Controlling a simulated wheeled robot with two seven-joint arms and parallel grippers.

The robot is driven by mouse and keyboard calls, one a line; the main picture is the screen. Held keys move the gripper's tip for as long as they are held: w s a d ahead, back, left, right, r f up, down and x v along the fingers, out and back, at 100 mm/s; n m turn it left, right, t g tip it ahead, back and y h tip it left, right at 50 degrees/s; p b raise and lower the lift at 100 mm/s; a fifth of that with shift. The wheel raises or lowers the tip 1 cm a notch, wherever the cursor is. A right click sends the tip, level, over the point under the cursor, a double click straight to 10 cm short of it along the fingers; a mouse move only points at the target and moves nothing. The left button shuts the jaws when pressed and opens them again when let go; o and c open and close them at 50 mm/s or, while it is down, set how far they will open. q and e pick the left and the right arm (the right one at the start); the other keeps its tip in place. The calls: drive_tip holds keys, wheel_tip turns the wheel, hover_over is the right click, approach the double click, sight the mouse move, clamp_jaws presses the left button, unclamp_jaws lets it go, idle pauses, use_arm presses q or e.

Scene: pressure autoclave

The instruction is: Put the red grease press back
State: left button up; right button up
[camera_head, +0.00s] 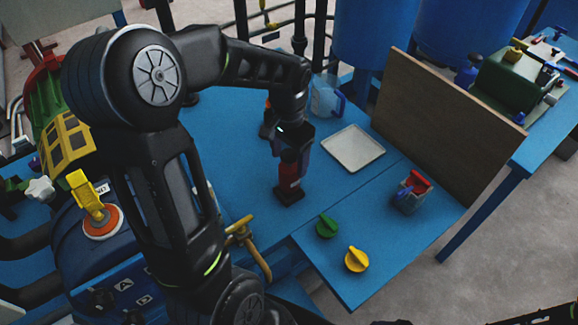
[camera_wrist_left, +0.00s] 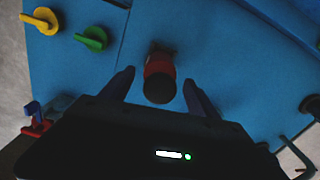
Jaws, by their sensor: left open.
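A red, upright cylinder with a dark top and dark square base, which looks like the red grease press (camera_head: 289,190), stands on the blue table (camera_head: 240,185). In the left wrist view the press (camera_wrist_left: 159,80) is between my two spread fingertips. My left gripper (camera_head: 291,150) points down over it, open, and its fingers hide the upper part in the head view. In the wrist view the left gripper (camera_wrist_left: 155,88) shows a finger on each side, with gaps. I cannot tell whether either finger touches it. My right gripper is out of view.
A white tray (camera_head: 353,148) lies right of the press. Green (camera_head: 326,226) and yellow (camera_head: 357,259) knobs are in front. A clear holder with a red-topped item (camera_head: 410,192) stands near a brown upright board (camera_head: 440,120). A clear jug (camera_head: 326,97) and an orange-black item (camera_head: 267,121) stand behind.

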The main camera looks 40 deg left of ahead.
use_arm(q)
wheel_tip(320, 180, up, 6)
drive_tip(key=shift+r, duration=0.15)
drive_tip(key=shift+p, duration=0.35)
idle(0.4)
